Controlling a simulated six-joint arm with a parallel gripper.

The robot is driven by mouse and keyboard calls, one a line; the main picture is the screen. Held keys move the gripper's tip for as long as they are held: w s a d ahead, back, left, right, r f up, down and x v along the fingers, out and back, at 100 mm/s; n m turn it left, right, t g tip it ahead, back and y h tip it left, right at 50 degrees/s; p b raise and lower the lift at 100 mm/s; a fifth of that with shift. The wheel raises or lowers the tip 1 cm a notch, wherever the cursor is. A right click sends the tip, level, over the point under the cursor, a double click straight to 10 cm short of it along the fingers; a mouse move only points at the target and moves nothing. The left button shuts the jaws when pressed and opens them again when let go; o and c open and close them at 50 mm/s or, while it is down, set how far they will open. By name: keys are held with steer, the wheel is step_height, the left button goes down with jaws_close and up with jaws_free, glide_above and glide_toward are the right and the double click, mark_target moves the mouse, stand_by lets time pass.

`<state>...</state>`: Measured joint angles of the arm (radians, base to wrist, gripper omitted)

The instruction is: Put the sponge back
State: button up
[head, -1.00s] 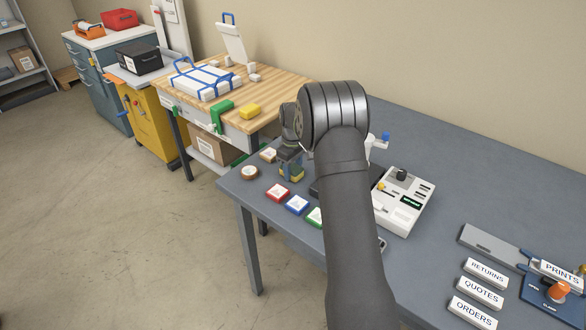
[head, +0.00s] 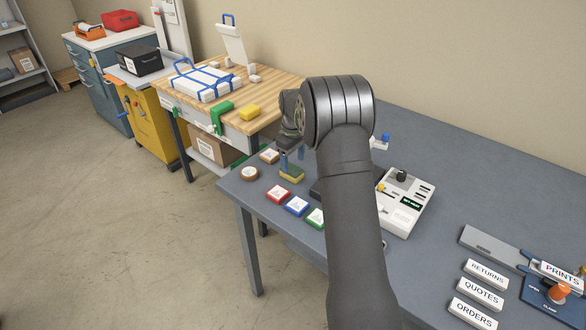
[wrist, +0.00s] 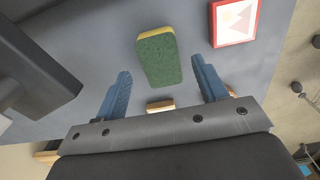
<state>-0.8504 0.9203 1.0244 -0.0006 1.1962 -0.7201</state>
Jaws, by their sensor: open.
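The sponge (head: 291,174), green on top with a yellow layer below, lies on the grey-blue table near its left end. In the wrist view the sponge (wrist: 158,58) shows its green face, with a yellow edge at the far end. My gripper (head: 292,158) is just above it, fingers pointing down. In the wrist view my gripper (wrist: 161,66) is open, its blue fingers apart on either side of the sponge, with nothing held between them.
Red (head: 277,194), blue (head: 296,206) and green (head: 316,217) framed tiles lie in front of the sponge. Round (head: 249,173) and wooden-edged (head: 269,156) pieces lie left of it. A white control box (head: 405,202) stands to the right, beyond my arm.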

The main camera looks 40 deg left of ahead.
mark_target(293, 169)
step_height(293, 169, up, 8)
steer(key=shift+f, duration=0.15)
stand_by(0.3)
step_height(293, 169, down, 12)
steer(key=shift+f, duration=0.1)
steer(key=shift+r, duration=2)
